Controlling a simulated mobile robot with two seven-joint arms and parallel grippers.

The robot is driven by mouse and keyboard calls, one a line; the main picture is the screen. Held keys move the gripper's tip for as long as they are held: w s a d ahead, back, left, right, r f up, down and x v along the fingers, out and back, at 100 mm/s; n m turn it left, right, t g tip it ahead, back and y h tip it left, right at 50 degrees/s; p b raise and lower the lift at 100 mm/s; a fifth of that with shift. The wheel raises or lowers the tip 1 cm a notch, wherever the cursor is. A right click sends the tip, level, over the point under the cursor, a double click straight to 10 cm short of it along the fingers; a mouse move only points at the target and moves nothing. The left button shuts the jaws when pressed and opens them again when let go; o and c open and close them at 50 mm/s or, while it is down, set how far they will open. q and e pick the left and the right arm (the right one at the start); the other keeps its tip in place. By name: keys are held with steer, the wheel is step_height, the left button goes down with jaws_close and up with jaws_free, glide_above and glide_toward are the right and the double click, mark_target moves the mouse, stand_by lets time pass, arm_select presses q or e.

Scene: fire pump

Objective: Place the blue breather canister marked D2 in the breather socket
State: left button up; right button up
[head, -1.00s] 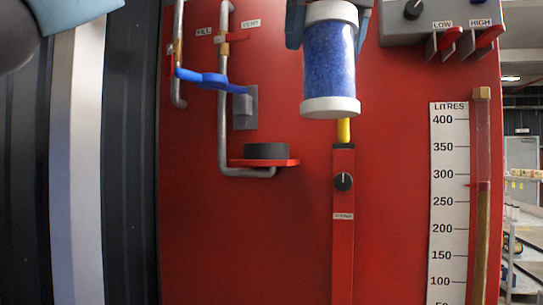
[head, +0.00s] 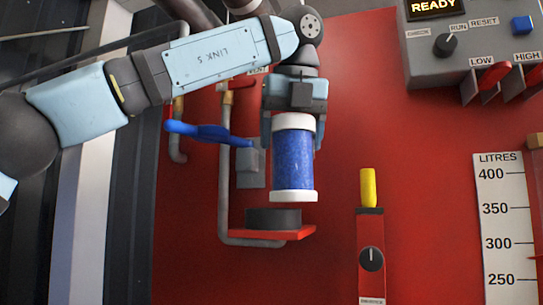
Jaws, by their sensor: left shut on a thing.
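The blue breather canister (head: 292,160) is a clear cylinder of blue granules with white end caps. It hangs upright in my left gripper (head: 292,136), whose fingers are shut on its upper part. No D2 mark can be read on the side that shows. The breather socket (head: 273,219), a dark round cup on a small red shelf (head: 300,234), is just below the canister and slightly to its left. A small gap shows between canister and socket. My right gripper is out of view.
A blue lever valve (head: 208,133) and grey pipes are left of the canister. A yellow-topped red post (head: 370,240) stands to the right. A grey control box (head: 450,45) showing READY, with red switches, is at upper right. A LITRES scale (head: 502,230) is at far right.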

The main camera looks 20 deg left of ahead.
mark_target(290, 136)
arm_select(q)
steer(key=w+a+f, duration=0.1)
steer(key=a, duration=0.1)
steer(key=w+a+f+p, duration=0.1)
steer(key=a+f, duration=0.1)
steer(key=shift+w+f, duration=0.2)
steer(key=shift+f, duration=0.05)
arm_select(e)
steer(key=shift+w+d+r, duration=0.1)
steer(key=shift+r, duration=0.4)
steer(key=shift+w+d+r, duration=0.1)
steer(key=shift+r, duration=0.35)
arm_select(q)
steer(key=o, duration=1.1)
